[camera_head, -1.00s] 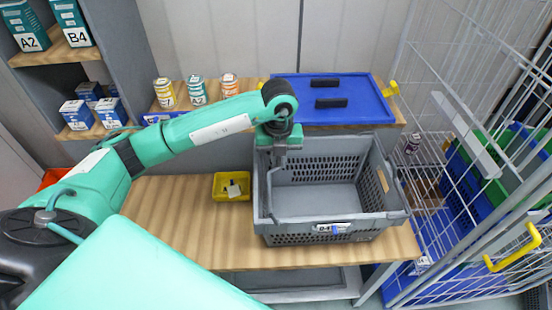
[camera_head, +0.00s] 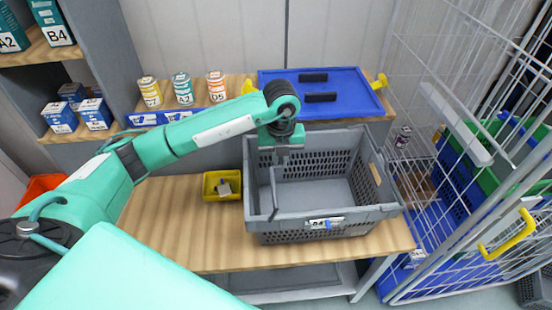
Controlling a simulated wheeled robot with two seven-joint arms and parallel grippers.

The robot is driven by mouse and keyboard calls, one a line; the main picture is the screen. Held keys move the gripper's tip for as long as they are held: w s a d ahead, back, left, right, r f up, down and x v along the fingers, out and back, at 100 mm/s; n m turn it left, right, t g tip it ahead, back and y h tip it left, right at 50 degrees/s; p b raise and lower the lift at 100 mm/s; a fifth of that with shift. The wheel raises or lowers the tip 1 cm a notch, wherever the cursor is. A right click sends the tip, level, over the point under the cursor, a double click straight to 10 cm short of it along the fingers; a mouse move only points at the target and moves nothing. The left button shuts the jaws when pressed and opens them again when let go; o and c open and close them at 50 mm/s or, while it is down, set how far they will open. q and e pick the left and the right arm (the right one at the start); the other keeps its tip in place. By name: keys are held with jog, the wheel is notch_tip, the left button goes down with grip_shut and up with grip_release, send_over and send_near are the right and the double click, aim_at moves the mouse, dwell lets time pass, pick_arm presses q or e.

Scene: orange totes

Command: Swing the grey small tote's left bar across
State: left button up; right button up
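The grey small tote (camera_head: 350,224) stands upright on the wooden bench, with a label on its front. Its left bar (camera_head: 273,192) shows as a thin grey bar running front to back, a little inside the left wall. My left gripper (camera_head: 283,160) points down at the tote's back left, at the far end of the bar. Its fingertips are small and blend with the grey tote, so I cannot tell whether they are open or shut, or touching the bar. The tote's floor looks empty. My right gripper is not in view.
A small yellow bin (camera_head: 222,186) sits left of the tote. A blue lid (camera_head: 345,103) with black handles and several cans (camera_head: 183,90) are on the shelf behind. A wire cage (camera_head: 470,150) with a yellow handle stands close on the right.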

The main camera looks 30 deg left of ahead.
pick_arm(q)
jog(key=shift+w+d+f+b, duration=0.15)
jog(key=shift+d+f+b, duration=0.1)
jog(key=shift+f+b, duration=0.15)
jog(key=shift+w+d+f+b, duration=0.2)
jog(key=shift+f+b, duration=0.1)
jog(key=shift+f, duration=0.2)
jog(key=o, duration=1)
jog(key=shift+o, duration=0.2)
jog(key=shift+r, duration=0.1)
notch_tip(320, 180, up, 10)
jog(key=p, duration=0.5)
jog(key=shift+p, duration=0.35)
jog(key=shift+s, duration=0.1)
